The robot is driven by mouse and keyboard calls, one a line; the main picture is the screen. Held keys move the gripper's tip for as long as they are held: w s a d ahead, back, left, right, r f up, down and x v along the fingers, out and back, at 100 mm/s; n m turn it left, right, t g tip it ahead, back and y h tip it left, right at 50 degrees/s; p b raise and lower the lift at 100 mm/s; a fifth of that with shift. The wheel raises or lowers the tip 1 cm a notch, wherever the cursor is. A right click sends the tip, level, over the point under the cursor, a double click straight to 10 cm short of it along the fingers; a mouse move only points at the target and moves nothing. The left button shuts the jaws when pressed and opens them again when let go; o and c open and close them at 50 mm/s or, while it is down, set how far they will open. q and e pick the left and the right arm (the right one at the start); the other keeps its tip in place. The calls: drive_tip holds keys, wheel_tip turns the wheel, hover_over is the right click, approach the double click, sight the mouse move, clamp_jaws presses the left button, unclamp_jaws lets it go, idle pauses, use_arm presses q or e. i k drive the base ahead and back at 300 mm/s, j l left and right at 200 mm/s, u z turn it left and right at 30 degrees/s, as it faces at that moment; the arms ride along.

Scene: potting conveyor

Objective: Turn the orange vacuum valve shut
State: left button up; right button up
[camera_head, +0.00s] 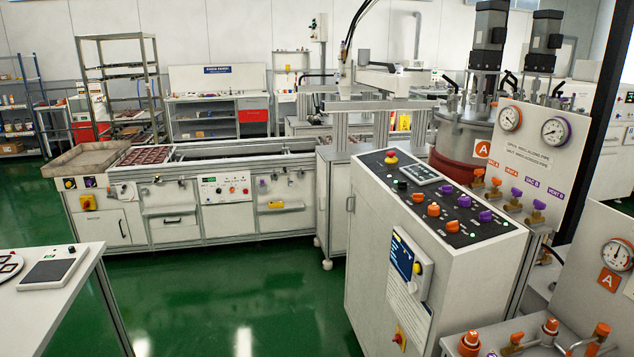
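A row of small valves stands along the back of the sloped control panel (440,197), below a white gauge board. Two have orange handles: the left orange valve (478,176) and the right orange valve (494,184). A purple valve (515,193) and another purple valve (538,206) stand to their right. Small labels with VAC and VENT wording sit behind them; which orange valve is the vacuum one is too small to tell surely. Whether the handles are open or shut cannot be told. Neither of my grippers is in view.
More orange-topped fittings (470,340) stand on a lower bench at the bottom right. A dial gauge (617,253) is above it. The control cabinet (440,262) blocks the right-centre. A white table (50,300) is at the lower left. Green floor (240,290) between is clear.

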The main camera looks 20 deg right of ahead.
sight(478, 172)
drive_tip(key=i+l+z, duration=0.1)
drive_tip(key=z, duration=0.3)
drive_tip(key=i+z, duration=0.5)
drive_tip(key=z, duration=0.25)
drive_tip(key=i+j+z, duration=0.1)
drive_tip(key=z, duration=0.3)
drive_tip(key=i+j+z, duration=0.1)
drive_tip(key=i+z, duration=0.25)
drive_tip(key=i, duration=0.05)
